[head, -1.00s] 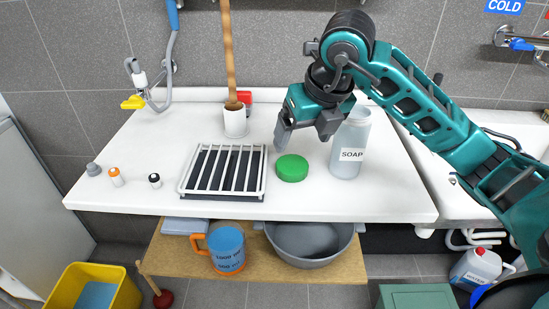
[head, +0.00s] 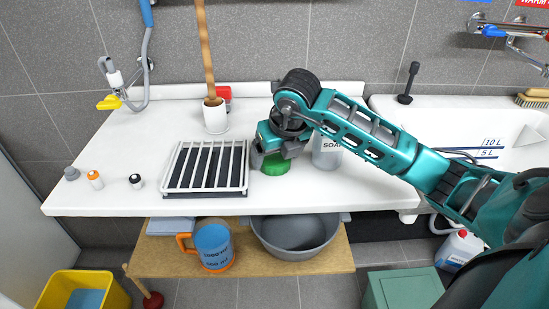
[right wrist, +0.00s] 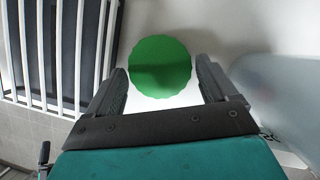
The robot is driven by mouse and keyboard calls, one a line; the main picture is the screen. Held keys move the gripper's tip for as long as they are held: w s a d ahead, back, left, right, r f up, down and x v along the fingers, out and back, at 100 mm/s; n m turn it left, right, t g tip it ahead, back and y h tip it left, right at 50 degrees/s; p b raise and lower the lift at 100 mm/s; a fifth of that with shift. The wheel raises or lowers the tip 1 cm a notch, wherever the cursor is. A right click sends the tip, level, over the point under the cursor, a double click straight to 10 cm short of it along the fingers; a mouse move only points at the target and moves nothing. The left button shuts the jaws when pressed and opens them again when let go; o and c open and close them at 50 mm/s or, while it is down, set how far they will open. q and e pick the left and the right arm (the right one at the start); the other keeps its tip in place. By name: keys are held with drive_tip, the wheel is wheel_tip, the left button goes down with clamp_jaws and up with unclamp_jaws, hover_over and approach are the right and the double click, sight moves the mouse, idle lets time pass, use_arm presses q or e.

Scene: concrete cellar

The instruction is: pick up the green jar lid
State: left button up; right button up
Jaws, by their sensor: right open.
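The green jar lid (head: 275,164) lies on the white counter between the rack and the soap bottle. In the head view my right gripper (head: 271,163) is low over it and hides part of it. In the right wrist view the round lid (right wrist: 160,67) shows between and just beyond the two fingers of the open gripper (right wrist: 162,85). A finger stands on each side, and I cannot tell whether either touches it. My left gripper is not in view.
The white rack (head: 206,188) stands close to the left of the lid. The soap bottle (head: 327,154) stands close to its right, partly behind my arm. The front of the counter (head: 300,195) is clear.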

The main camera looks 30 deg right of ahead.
drive_tip(key=shift+w+f, duration=0.1)
drive_tip(key=shift+f, duration=0.25)
drive_tip(key=shift+c, duration=0.3)
drive_tip(key=c, duration=0.8)
drive_tip(key=shift+o, duration=0.2)
drive_tip(key=shift+r, duration=0.1)
